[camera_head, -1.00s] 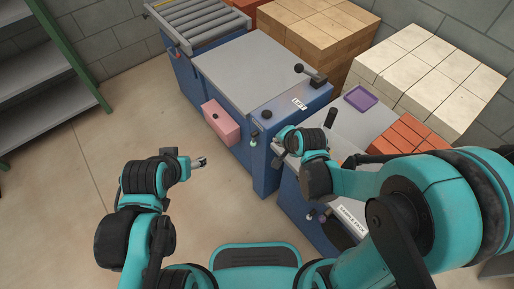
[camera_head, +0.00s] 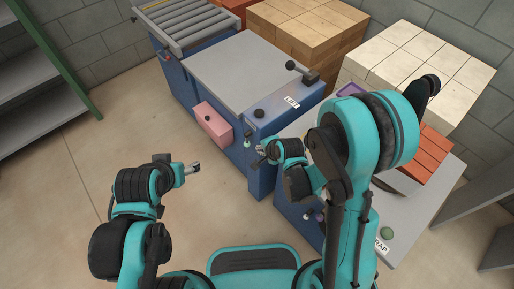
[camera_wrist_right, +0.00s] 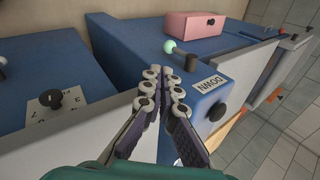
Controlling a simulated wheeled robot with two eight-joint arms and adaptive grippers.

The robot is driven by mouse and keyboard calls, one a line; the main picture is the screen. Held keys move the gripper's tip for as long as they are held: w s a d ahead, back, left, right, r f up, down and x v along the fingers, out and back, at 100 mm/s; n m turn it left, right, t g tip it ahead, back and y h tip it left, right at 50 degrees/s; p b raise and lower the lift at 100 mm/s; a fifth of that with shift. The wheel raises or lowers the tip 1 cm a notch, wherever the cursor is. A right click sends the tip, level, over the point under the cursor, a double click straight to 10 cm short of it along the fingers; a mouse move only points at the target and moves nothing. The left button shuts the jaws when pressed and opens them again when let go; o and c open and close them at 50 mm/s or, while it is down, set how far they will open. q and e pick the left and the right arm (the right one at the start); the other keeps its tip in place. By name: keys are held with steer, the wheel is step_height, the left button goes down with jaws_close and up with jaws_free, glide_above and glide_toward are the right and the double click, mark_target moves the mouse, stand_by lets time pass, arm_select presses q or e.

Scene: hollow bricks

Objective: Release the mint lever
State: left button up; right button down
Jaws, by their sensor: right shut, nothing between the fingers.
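The mint lever (camera_head: 247,143) is a small pale green ball at the front of the blue machine (camera_head: 262,176), right of a pink box (camera_head: 212,124). In the right wrist view the mint ball (camera_wrist_right: 169,46) stands beyond the fingertips, apart from them. My right gripper (camera_head: 262,150) is just right of the lever in the head view. In the wrist view its fingers (camera_wrist_right: 160,88) are together with nothing between them. My left gripper (camera_head: 195,167) is over the floor at left, away from the machine; its jaws are too small to read.
A DOWN label (camera_wrist_right: 212,85) and a black knob (camera_wrist_right: 216,112) are close by the right fingers. A LIFT label (camera_head: 292,102) and a black-knobbed handle (camera_head: 300,70) are on the machine top. Pale blocks (camera_head: 420,60) are stacked behind. Floor at left is clear.

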steer(key=b, duration=0.4)
glide_toward(248, 146)
step_height(248, 146, down, 3)
steer(key=shift+w+a+f+p, duration=0.1)
steer(key=shift+w+a+f, duration=0.2)
steer(key=shift+w, duration=0.35)
steer(key=shift+w+a+f+p, duration=0.1)
steer(key=shift+w+a+f, duration=0.15)
steer(key=shift+w+f, duration=0.25)
steer(key=shift+w+a+f+p, duration=0.1)
steer(key=shift+w+a+f, duration=0.15)
steer(key=shift+w, duration=0.5)
